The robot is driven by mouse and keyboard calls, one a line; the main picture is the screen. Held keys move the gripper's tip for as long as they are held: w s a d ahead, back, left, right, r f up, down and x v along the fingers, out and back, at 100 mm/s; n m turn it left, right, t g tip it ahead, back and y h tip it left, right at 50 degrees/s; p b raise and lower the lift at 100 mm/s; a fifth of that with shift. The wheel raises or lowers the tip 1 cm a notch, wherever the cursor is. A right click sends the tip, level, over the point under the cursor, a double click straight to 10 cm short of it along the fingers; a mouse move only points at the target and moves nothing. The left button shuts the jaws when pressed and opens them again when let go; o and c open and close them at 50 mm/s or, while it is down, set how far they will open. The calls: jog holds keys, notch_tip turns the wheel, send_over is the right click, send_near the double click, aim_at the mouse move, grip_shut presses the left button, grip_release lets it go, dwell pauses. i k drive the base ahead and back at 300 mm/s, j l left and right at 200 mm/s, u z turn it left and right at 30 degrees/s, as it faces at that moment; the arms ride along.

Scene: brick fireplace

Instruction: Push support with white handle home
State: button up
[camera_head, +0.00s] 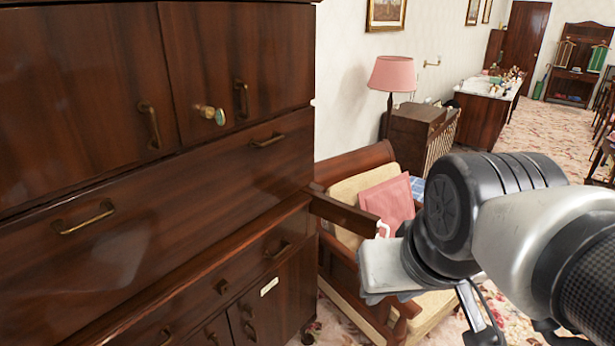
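The support (342,212) is a dark wooden bar that sticks out to the right from the front of the dark wooden cabinet (175,190). Its small white handle (383,229) is at the outer end. My gripper (376,280) is just below and beside the white handle in the picture, and its grey body points toward the cabinet. I cannot tell whether it touches the handle or the bar. Its fingertips are not clearly visible, so I cannot tell whether it is open or shut.
An armchair (357,160) with a pink cushion (390,204) stands behind the support and close to it. A pink lamp (391,74) and a small wooden cabinet (412,130) are farther back. Open carpet (540,130) lies at the upper right.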

aim_at(366, 224)
jog(key=i+j+z, duration=0.1)
jog(key=i+z, duration=0.2)
jog(key=z, duration=0.2)
jog(key=i+l+u, duration=0.3)
jog(key=i+l, duration=0.25)
jog(key=i, duration=0.15)
